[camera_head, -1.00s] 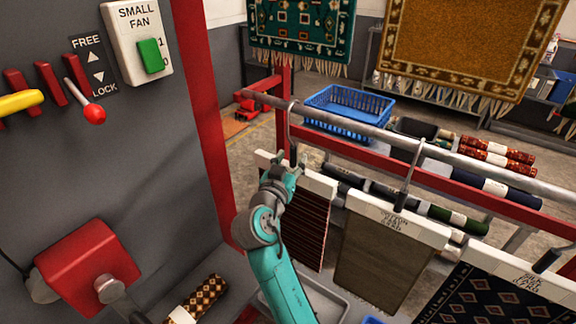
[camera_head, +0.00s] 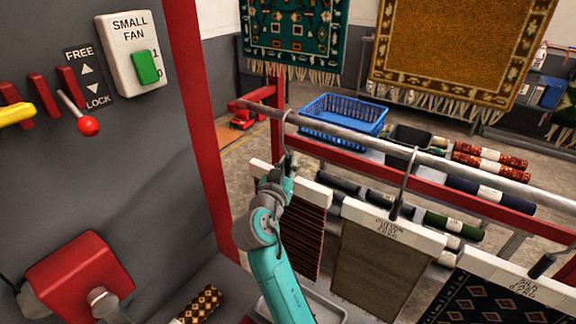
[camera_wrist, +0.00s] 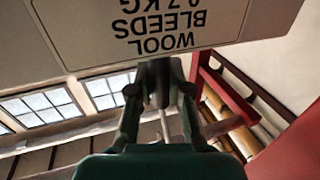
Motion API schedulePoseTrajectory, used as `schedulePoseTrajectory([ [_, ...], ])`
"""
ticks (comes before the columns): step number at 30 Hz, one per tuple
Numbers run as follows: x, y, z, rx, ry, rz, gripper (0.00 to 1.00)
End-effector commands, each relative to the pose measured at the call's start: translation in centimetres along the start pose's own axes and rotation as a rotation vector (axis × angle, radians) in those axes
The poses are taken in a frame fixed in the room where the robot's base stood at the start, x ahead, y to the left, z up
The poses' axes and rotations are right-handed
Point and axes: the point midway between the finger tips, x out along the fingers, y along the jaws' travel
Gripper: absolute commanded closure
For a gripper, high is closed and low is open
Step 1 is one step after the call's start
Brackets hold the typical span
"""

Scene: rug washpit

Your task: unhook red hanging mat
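The dark red striped mat (camera_head: 304,241) hangs leftmost on the rail, from a white hanger bar (camera_head: 318,193) with a metal hook over the rail (camera_head: 345,132). My gripper (camera_head: 286,169) is at the black grip at the base of this hook, just above the bar. In the wrist view my gripper (camera_wrist: 162,83) has its two fingers close on either side of the black grip, which looks pinched between them. The bar's label (camera_wrist: 160,28) shows there upside down, reading WOOL BLEEDS. My arm hides part of the mat's left side.
A brown mat (camera_head: 378,262) and a dark patterned mat (camera_head: 490,298) hang to the right on their own hangers. A red post (camera_head: 205,130) and grey panel with levers (camera_head: 150,180) stand left. A blue basket (camera_head: 345,116) and rolled rugs lie behind the rail.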

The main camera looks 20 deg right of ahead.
Motion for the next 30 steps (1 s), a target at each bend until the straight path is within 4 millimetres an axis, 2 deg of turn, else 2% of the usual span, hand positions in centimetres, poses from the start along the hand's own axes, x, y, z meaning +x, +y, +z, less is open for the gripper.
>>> schedulePoseTrajectory([
  [11, 0.0, 0.0, -0.3, 0.002, 0.002, 0.0, 1.0],
  [30, 0.0, 0.0, -3.3, 0.003, 0.003, 0.0, 1.0],
])
